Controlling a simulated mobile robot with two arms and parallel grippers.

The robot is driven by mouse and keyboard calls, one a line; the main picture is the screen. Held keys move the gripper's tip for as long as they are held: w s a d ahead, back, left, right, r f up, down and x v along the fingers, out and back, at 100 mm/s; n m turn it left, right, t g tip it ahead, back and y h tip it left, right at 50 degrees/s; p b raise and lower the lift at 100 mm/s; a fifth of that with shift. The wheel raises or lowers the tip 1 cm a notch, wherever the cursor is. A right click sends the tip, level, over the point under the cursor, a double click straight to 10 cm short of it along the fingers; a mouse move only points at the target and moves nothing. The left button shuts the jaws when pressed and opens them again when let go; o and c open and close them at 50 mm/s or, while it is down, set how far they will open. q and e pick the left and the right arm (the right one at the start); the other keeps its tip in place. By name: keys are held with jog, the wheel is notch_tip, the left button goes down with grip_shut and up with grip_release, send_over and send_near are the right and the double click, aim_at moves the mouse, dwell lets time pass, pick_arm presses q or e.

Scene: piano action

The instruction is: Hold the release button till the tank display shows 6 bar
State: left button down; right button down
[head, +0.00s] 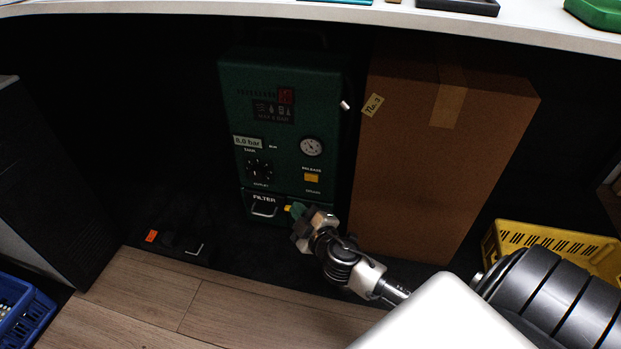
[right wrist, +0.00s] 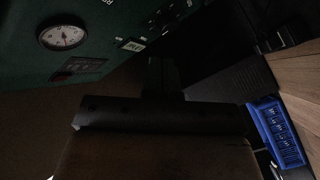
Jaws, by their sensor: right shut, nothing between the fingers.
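A dark green compressor unit (head: 285,90) stands under the worktop. Its tank display (head: 248,142) reads 6.0 bar. The release button (head: 311,178) is an orange-yellow square on the right of its front, below a round gauge (head: 312,147). The gauge also shows in the right wrist view (right wrist: 62,35). My right gripper (head: 297,212) is shut and empty, low in front of the unit, below the release button and apart from it. A small yellow part shows at its tips; I cannot tell whether they touch it. My left gripper is not in view.
A tall cardboard box (head: 430,160) stands close on the unit's right. A dark knob (head: 259,168) and a filter drawer (head: 264,207) are on the unit's front. A yellow crate (head: 560,238) stands at right, a blue crate (head: 22,305) at lower left. The worktop edge (head: 300,18) overhangs.

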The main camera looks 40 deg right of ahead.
aim_at(311, 178)
jog(key=w+d, duration=0.4)
jog(key=d, duration=0.1)
jog(key=shift+w+d+b, duration=0.3)
jog(key=shift+w, duration=0.1)
dwell(1.9)
jog(key=shift+w+d, duration=0.25)
jog(key=shift+d, duration=0.05)
jog(key=shift+w+d, duration=0.3)
jog(key=shift+d, duration=0.1)
dwell(4.6)
